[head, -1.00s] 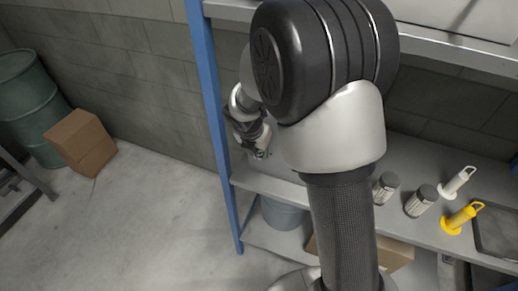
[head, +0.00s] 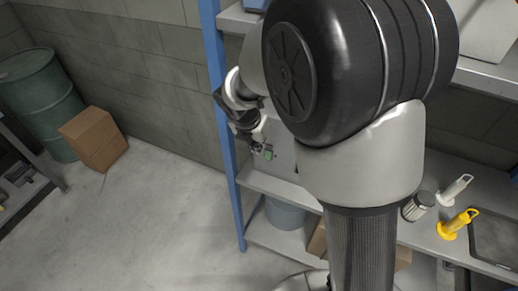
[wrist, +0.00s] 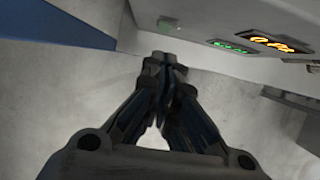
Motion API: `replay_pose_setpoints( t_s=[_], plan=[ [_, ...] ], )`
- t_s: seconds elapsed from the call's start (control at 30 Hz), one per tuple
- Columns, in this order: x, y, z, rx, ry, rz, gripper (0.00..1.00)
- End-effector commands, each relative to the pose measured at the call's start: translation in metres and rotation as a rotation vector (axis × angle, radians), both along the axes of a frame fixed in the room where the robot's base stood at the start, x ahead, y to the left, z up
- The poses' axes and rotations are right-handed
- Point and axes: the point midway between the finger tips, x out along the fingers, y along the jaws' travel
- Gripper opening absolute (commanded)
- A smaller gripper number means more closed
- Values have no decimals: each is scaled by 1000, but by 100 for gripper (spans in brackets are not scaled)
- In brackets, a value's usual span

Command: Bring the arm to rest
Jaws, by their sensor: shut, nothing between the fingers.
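My gripper (wrist: 165,65) points away from the wrist in the wrist view. Its two dark fingers meet at the tips, and nothing is between them. In the head view the gripper end is small and partly hidden beside my large black and silver arm joint, near the blue shelf post. A pale box-like unit (wrist: 225,25) with a green and an orange lit display is close to the fingertips at the upper right of the wrist view. I cannot tell whether the fingers touch it.
A grey shelf (head: 275,185) with a blue post (head: 227,150) stands behind my arm. On it are a jar (head: 418,206), a white-handled tool (head: 455,190), a yellow-handled tool (head: 458,223) and a dark tray (head: 492,238). A cardboard box (head: 93,138) and green drum (head: 40,95) stand left; the floor between is clear.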

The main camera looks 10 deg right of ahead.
Motion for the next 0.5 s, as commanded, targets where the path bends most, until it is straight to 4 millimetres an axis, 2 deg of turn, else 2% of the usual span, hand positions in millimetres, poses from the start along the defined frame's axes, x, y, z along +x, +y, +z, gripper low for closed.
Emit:
replay_pose_setpoints(
  t_s=[0.13, 0.5],
  plan=[
    [-1, 1, 11, 1, -1, 0, 0],
    [-2, 1, 12, 1, 1, 0, 0]
  ],
)
